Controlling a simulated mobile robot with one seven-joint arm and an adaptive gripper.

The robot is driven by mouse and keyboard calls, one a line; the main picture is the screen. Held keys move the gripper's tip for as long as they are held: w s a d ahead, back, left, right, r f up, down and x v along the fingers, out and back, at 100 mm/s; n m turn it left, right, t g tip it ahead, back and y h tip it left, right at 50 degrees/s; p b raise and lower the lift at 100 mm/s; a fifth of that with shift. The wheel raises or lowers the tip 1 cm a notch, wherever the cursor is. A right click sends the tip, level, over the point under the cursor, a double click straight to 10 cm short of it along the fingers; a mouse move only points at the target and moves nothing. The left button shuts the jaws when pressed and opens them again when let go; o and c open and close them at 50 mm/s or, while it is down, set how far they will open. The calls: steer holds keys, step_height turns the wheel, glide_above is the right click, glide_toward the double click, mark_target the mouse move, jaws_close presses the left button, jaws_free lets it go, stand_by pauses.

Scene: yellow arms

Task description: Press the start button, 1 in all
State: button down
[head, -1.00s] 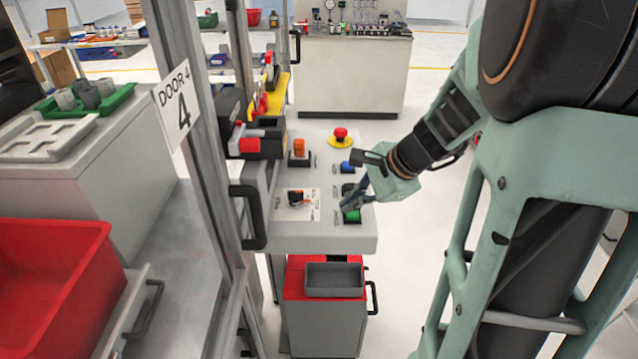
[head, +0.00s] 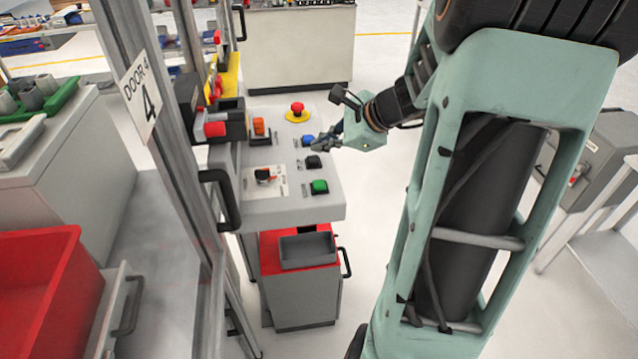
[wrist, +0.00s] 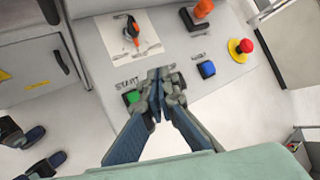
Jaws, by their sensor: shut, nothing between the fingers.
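The green start button (head: 319,186) sits in a dark square housing at the near right corner of the grey control panel (head: 245,208). In the wrist view the green button (wrist: 131,97) lies just left of my fingers, under a START label (wrist: 127,84). My gripper (head: 318,146) is shut and empty. In the head view it is beyond the green button, around the black and blue buttons, and apart from the green one. The shut fingertips (wrist: 160,76) are in the middle of the wrist view and cover part of the panel.
Beside it on the panel are a black button (head: 313,162), a blue button (head: 308,140), a red emergency stop (head: 297,110), an orange rotary switch (head: 264,176) and an orange lever (head: 259,127). A door frame with a handle (head: 222,198) stands left.

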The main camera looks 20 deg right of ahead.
mark_target(321, 185)
steer(key=shift+f+b, duration=3.5)
steer(key=shift+f, duration=0.8)
steer(key=shift+f, duration=0.1)
steer(key=shift+f+b, duration=0.3)
steer(key=shift+b, duration=0.2)
steer(key=shift+f+b, duration=0.45)
steer(key=shift+f, duration=0.05)
steer(key=shift+r, duration=0.15)
steer(key=shift+r+p, duration=0.65)
steer(key=shift+r, duration=0.1)
step_height(321, 185, up, 5)
steer(key=p, duration=0.4)
